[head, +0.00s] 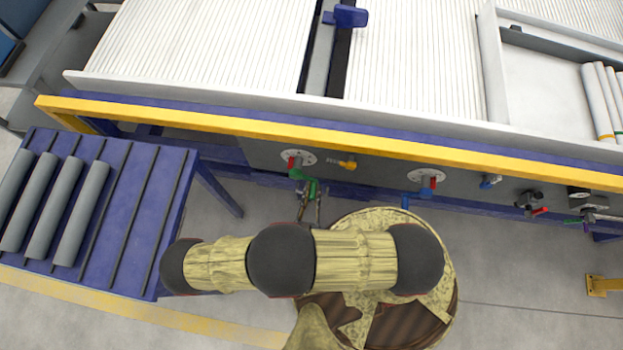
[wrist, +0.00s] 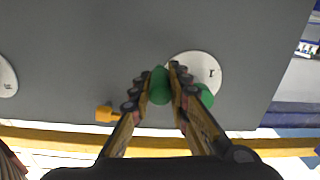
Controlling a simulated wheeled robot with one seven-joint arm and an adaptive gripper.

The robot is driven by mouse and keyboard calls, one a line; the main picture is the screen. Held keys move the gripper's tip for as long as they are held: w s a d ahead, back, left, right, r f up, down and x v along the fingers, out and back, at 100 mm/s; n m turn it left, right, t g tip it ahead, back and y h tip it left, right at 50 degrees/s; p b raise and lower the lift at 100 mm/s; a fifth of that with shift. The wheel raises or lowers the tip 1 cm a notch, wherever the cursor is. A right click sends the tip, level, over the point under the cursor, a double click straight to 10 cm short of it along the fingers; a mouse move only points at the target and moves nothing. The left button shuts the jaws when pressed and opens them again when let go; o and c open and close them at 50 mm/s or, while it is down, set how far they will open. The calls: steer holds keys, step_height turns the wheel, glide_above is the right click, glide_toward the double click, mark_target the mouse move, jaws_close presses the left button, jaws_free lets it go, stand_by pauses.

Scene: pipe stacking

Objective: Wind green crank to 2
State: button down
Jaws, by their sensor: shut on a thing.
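The green crank (head: 296,174) is on the grey front panel, below a white dial (head: 306,157) with a red part over it. In the wrist view the green crank handle (wrist: 158,86) is between my two fingers, and another green part (wrist: 205,95) shows right of them. The white dial plate (wrist: 213,70) is behind my fingers, with one mark like a 1 visible; the pointer is hidden. My gripper (head: 309,198) is shut on the green crank handle. My gripper also shows in the wrist view (wrist: 160,75).
A yellow knob (head: 347,164) is just right of the green crank. A second dial has a blue handle (head: 415,197). A yellow rail (head: 230,121) runs above the panel. A blue rack (head: 120,215) with several grey pipes stands at left.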

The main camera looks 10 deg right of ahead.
mark_target(313, 191)
steer(key=shift+d, duration=0.15)
steer(key=c, duration=1.7)
jaws_free()
steer(key=shift+r, duration=0.1)
step_height(313, 191, up, 10)
steer(key=shift+f, duration=0.1)
